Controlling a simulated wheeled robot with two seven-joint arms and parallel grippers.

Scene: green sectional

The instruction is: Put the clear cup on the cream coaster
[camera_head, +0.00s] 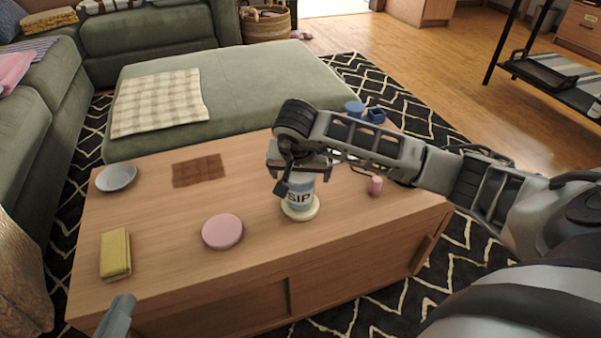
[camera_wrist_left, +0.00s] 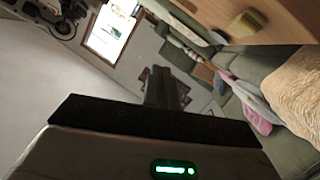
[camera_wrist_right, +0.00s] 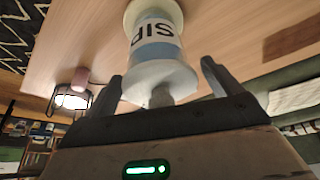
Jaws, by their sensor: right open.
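The clear cup (camera_head: 301,194), with a pale blue band and the letters SIP, stands upright on the cream coaster (camera_head: 299,213) near the table's front right. In the right wrist view the cup (camera_wrist_right: 155,50) has its wider end toward me, and part of the coaster (camera_wrist_right: 146,8) shows beyond it. My right gripper (camera_head: 299,172) is at the cup's top. Its fingers (camera_wrist_right: 162,78) are spread apart, with visible gaps beside the cup. My left gripper (camera_head: 122,312) is at the lower left, away from the cup; its fingers (camera_wrist_left: 164,88) appear together and empty.
On the wooden table (camera_head: 255,262) are a pink round coaster (camera_head: 222,231), a brown mat (camera_head: 198,170), a pale bowl (camera_head: 116,178), a yellow block (camera_head: 115,254) and a small pink object (camera_head: 376,186). Blue items (camera_head: 354,108) lie behind my right arm. A green ottoman (camera_head: 250,85) borders the table.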

